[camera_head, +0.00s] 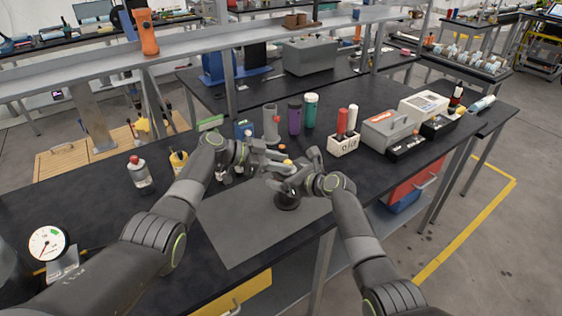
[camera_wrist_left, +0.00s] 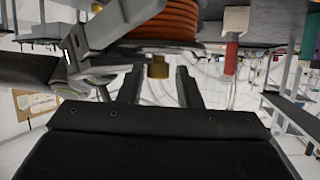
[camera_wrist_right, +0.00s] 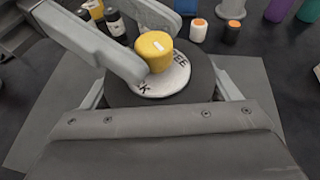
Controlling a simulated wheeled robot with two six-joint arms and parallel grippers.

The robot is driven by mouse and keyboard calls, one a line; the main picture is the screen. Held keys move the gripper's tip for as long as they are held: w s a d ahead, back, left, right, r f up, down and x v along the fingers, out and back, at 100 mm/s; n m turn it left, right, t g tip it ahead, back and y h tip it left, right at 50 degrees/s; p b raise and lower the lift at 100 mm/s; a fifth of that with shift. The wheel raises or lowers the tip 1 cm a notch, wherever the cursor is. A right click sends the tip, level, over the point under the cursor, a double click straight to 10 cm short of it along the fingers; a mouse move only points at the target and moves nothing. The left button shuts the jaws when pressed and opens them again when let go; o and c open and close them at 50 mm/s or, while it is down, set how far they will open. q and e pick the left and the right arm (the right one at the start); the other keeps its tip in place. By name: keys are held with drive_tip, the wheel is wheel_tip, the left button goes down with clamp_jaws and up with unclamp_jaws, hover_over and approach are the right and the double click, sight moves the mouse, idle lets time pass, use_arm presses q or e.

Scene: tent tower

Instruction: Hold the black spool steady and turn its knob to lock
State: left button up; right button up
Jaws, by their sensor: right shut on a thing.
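The black spool (camera_head: 287,201) stands on the grey mat, wound with orange cable (camera_wrist_left: 160,27) that shows in the left wrist view. Its yellow knob (camera_wrist_right: 154,50) sits on a white disc (camera_wrist_right: 172,80) with lettering, partly hidden, that includes "K" and "EE". My right gripper (camera_wrist_right: 160,92) is shut on the spool, one finger on each side. My left gripper (camera_wrist_left: 158,80) is open, with the knob between its fingertips and gaps showing on both sides.
The grey mat (camera_head: 235,232) is bare around the spool. Behind it stand bottles, including a purple one (camera_head: 294,116) and a teal one (camera_head: 310,110). A dial gauge (camera_head: 47,243) is at front left.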

use_arm(q)
drive_tip(key=v, duration=1.2)
drive_tip(key=shift+f, duration=0.1)
drive_tip(key=s+d+f+n+t+y, duration=0.1)
drive_tip(key=s+d+f+n+t, duration=0.35)
drive_tip(key=s+n+t, duration=0.45)
drive_tip(key=shift+m+t, duration=0.6)
drive_tip(key=x, duration=0.4)
drive_tip(key=a+x, duration=0.1)
drive_tip(key=x, duration=0.3)
drive_tip(key=w+x, duration=0.1)
drive_tip(key=x, duration=0.4)
drive_tip(key=shift+w+a+f, duration=0.15)
drive_tip(key=shift+f, duration=0.25)
